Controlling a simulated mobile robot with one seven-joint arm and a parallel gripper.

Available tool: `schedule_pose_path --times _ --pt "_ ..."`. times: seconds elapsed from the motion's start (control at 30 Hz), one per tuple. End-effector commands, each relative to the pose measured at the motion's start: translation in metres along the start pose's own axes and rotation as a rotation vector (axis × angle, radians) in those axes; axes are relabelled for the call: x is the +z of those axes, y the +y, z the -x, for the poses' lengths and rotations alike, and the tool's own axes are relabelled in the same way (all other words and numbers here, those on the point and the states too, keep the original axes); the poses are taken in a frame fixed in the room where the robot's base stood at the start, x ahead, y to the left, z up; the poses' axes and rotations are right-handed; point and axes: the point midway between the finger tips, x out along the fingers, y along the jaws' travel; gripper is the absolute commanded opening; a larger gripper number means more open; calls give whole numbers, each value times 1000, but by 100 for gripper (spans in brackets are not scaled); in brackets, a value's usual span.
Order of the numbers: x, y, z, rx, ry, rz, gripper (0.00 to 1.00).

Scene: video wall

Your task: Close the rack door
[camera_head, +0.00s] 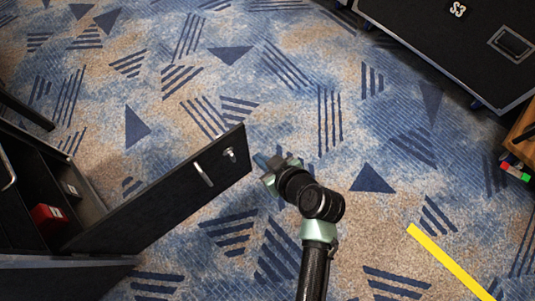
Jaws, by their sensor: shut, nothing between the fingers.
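The rack door (165,202) is a dark panel with a silver handle (203,174) and a round lock (229,154) near its free end. It stands open, swung out to the right from the dark rack (22,185) at the left edge. My gripper (262,162) is shut and empty, beside the door's free end on its right. I cannot tell whether the fingertips touch the door. The fingers are small and partly hidden by my wrist.
A red item (48,217) lies inside the open rack. A black case marked S3 (440,45) stands at the upper right. A wooden piece (521,135) with coloured items is at the right edge. A yellow strip (450,262) crosses the patterned carpet. The carpet behind the door is clear.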

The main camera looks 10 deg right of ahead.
Motion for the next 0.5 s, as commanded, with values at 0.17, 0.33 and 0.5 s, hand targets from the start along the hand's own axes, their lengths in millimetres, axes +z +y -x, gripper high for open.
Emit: schedule_pose_path --times 0.17,0.33,0.5 --pt "2 0 -43 -1 1 1 0" --pt "-14 0 -64 0 3 3 0" --pt "-24 1 -75 2 1 1 0"
